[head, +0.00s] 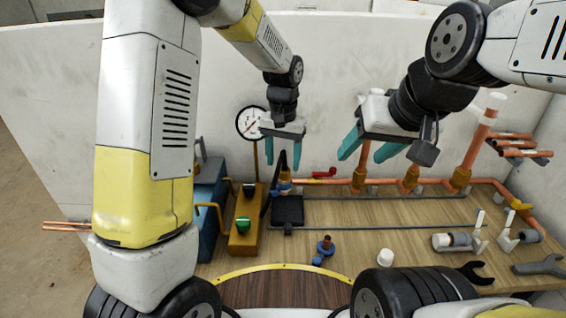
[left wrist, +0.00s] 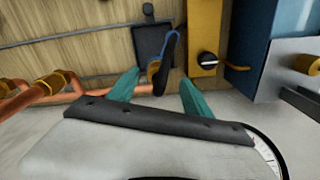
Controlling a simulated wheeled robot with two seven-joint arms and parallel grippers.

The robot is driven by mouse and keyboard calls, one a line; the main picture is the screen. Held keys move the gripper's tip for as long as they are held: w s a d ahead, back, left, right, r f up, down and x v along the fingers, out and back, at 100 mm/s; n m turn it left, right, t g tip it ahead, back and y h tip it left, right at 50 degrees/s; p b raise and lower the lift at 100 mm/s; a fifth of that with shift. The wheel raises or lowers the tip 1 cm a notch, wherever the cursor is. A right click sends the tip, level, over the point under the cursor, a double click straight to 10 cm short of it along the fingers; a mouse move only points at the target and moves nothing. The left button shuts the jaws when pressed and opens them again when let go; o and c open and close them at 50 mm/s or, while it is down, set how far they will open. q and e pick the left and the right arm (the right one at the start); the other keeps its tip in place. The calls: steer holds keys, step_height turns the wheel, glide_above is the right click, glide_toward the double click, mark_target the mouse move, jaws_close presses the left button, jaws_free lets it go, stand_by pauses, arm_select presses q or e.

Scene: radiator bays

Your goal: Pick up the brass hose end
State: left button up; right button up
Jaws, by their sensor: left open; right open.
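The brass hose end (head: 284,184) is a small brass fitting with blue on it, beside a black hose, near the back of the wooden bench. My left gripper (head: 283,162) is open, pointing down just above the hose end. In the left wrist view its teal fingers (left wrist: 161,78) stand on either side of the brass fitting and black hose, with no clear contact. My right gripper (head: 365,158) is open and empty above the copper pipe, to the right.
A copper pipe with brass fittings (head: 360,180) and a red valve handle (head: 321,173) runs close on the right. A black tray (head: 288,210) lies in front. A yellow box with knobs (head: 245,228) and a blue box (head: 205,205) stand left. A gauge (head: 250,122) is behind.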

mark_target(285, 169)
arm_select(q)
steer(key=f, duration=0.5)
steer(key=shift+w+d, duration=0.15)
steer(key=shift+d, duration=0.05)
steer(key=shift+r, duration=0.1)
steer(key=c, duration=1.1)
steer(key=shift+r, duration=7.5)
steer(key=shift+f, duration=0.1)
